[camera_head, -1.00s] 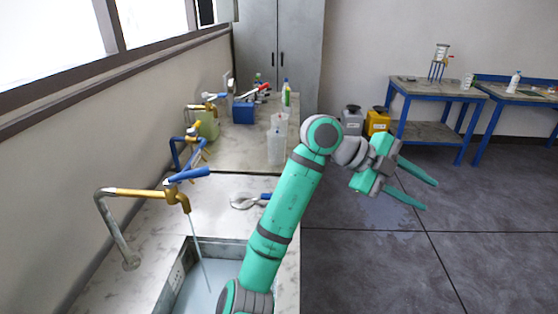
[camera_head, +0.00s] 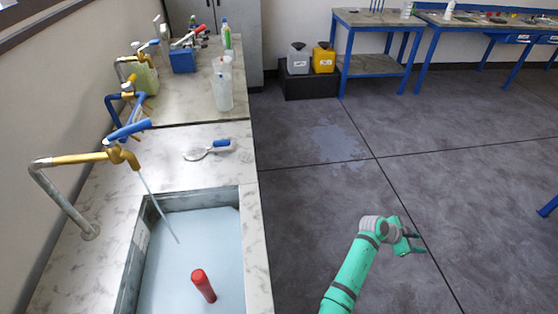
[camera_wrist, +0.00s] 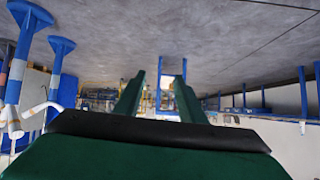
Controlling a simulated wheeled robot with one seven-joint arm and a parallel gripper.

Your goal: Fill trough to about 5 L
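The trough (camera_head: 128,282) is a rectangular basin set into the marbled counter at the lower left of the head view. Pale bluish water (camera_head: 190,255) covers its floor; I cannot read the volume. A brass tap (camera_head: 118,153) with a blue lever (camera_head: 128,132) stands at its left, and a thin stream (camera_head: 158,208) falls from it into the trough. A red cylinder (camera_head: 203,285) stands tilted in the water. My gripper (camera_head: 412,245) is over the floor to the right, apart from the tap and trough. In the wrist view my gripper (camera_wrist: 159,82) has its fingers apart, with nothing between them.
A blue-handled tool (camera_head: 207,150) lies on the counter behind the trough. Further back are more taps, a translucent bottle (camera_head: 222,88) and a blue box (camera_head: 182,60). Grey (camera_head: 298,60) and yellow (camera_head: 323,60) canisters stand near blue-framed tables (camera_head: 375,20). The floor at right is clear.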

